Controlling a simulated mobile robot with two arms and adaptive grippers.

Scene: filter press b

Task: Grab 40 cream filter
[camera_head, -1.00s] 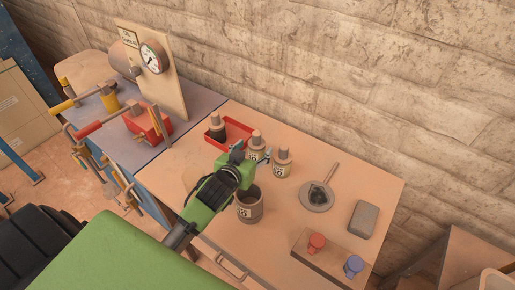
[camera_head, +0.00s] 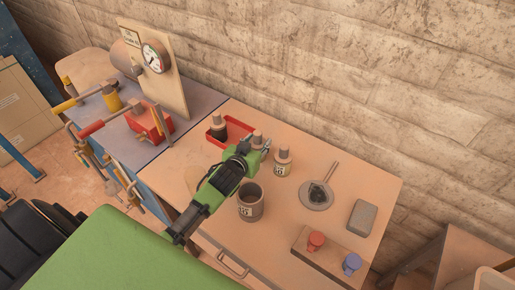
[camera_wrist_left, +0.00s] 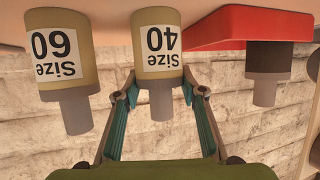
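The cream filter labelled "Size 40" (camera_wrist_left: 157,62) shows upside down in the left wrist view, with a grey-brown neck. In the head view its top (camera_head: 257,137) shows behind my green left gripper (camera_head: 256,148), which hides most of its body. In the wrist view my left gripper (camera_wrist_left: 154,94) is open, one finger on each side of the neck, with gaps visible on both sides. A similar cream filter labelled "Size 60" (camera_wrist_left: 62,62) stands beside it; it also shows in the head view (camera_head: 282,164). My right gripper is not in view.
A red tray (camera_head: 237,124) with a dark filter (camera_head: 218,128) is behind left. A brown labelled cup (camera_head: 250,203) stands in front. A round pan (camera_head: 317,195), a grey block (camera_head: 362,217) and a box with red and blue knobs (camera_head: 330,258) are on the right.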

